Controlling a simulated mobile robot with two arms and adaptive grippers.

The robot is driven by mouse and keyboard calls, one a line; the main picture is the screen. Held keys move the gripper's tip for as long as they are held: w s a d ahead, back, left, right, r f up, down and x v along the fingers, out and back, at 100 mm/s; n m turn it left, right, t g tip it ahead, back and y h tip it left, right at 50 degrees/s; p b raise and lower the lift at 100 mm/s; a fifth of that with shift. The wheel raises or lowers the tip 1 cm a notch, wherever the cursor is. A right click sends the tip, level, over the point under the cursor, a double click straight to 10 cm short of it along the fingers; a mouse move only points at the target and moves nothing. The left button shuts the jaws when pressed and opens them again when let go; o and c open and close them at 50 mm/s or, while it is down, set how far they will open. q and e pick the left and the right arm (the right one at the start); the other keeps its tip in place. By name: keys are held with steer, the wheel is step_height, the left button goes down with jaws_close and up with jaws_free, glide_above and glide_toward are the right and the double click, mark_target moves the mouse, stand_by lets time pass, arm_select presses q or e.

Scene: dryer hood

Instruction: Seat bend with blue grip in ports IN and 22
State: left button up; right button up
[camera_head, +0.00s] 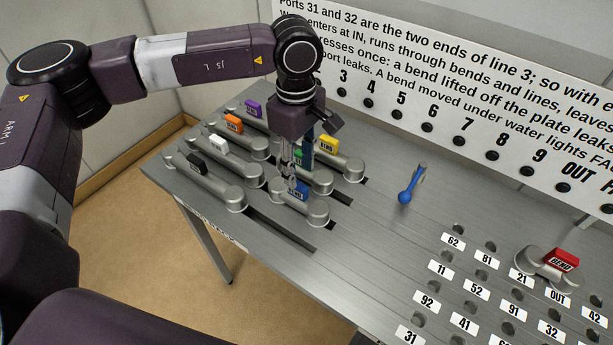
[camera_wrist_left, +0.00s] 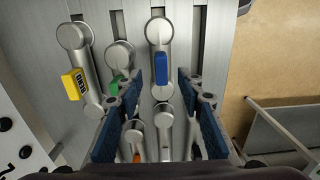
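The bend with the blue grip (camera_head: 300,195) lies on the metal table at the near end of the group of bends. It is a grey double-ended piece, and in the left wrist view its blue grip (camera_wrist_left: 163,67) stands on the bar between its two round ends. My left gripper (camera_head: 293,180) points down at it and partly covers it. In the left wrist view my left gripper (camera_wrist_left: 160,92) is open, with the blue grip just ahead of the gap between its fingers, apart from both. I cannot read labels IN or 22. My right gripper is out of view.
Bends with yellow (camera_head: 329,145), green (camera_head: 299,156), orange (camera_head: 234,124), purple (camera_head: 254,107), white (camera_head: 218,144) and black (camera_head: 197,161) grips lie close by. A blue-handled lever (camera_head: 407,193) stands mid-table. A red-gripped bend (camera_head: 563,259) sits among labelled ports at right.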

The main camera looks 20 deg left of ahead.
mark_target(298, 187)
arm_select(q)
steer(key=shift+w+a, duration=0.15)
steer(key=shift+w, duration=0.3)
steer(key=shift+s+f, duration=0.15)
steer(key=shift+f, duration=0.05)
steer(key=shift+s+f+p, duration=0.7)
steer(key=shift+f+p, duration=0.3)
steer(key=shift+w+a+f+p, duration=0.1)
steer(key=shift+w+f+p, duration=0.05)
steer(key=shift+f+p, duration=0.45)
steer(key=f, duration=0.2)
steer(key=shift+w+f+p, duration=0.3)
steer(key=shift+f, duration=0.5)
steer(key=shift+s, duration=0.1)
steer(key=shift+r, duration=0.1)
jaws_close()
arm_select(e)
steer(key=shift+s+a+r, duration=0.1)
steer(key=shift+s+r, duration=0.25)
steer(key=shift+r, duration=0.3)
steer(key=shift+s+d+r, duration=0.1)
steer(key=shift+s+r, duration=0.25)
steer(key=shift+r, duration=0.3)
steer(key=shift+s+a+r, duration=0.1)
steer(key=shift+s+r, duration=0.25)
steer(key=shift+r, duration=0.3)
